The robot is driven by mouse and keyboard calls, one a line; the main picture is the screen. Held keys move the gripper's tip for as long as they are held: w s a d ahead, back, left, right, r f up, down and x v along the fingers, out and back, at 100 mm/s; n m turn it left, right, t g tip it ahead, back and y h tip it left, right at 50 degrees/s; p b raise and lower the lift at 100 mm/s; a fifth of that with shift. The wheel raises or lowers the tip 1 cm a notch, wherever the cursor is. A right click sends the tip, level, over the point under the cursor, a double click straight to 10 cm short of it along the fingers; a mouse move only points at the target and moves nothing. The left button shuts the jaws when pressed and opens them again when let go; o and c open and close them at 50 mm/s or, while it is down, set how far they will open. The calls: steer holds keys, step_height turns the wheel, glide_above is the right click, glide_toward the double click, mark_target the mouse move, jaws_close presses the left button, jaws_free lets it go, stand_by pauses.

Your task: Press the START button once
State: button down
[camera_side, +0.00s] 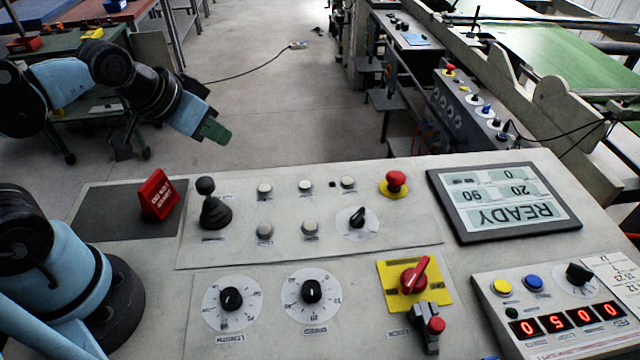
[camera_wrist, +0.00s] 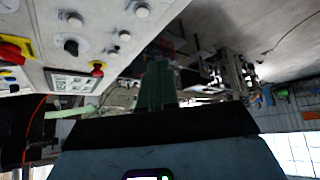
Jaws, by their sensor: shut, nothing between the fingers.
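The control panel (camera_side: 350,251) carries several pale round push buttons, including one upper left (camera_side: 264,190) and one lower left (camera_side: 264,231). Their labels are too small to read, so I cannot tell which is START. The small lower right box has a yellow button (camera_side: 501,287), a blue button (camera_side: 533,283) and a small green one (camera_side: 512,313). My gripper (camera_side: 213,133) is shut and empty, above and behind the panel's far edge, apart from every button. In the wrist view its green fingers (camera_wrist: 158,86) are together, with pale buttons (camera_wrist: 142,10) at upper left.
A black joystick (camera_side: 213,209) and a red sign block (camera_side: 157,195) stand on the left. A red mushroom button (camera_side: 396,181), a red-yellow rotary switch (camera_side: 414,277) and two dials (camera_side: 231,298) are also raised. The screen (camera_side: 502,201) reads READY upside down. Air above the panel is clear.

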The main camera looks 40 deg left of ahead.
steer(key=shift+w, duration=0.1)
stand_by(0.7)
steer(key=m+t+h, duration=0.1)
steer(key=m+t, duration=0.1)
steer(key=m, duration=0.9)
glide_above(345, 183)
step_height(345, 183, down, 3)
steer(key=shift+r, duration=0.2)
steer(key=shift+f, duration=0.15)
steer(key=shift+f, duration=4.3)
steer(key=shift+f, duration=0.1)
steer(key=shift+f, duration=0.3)
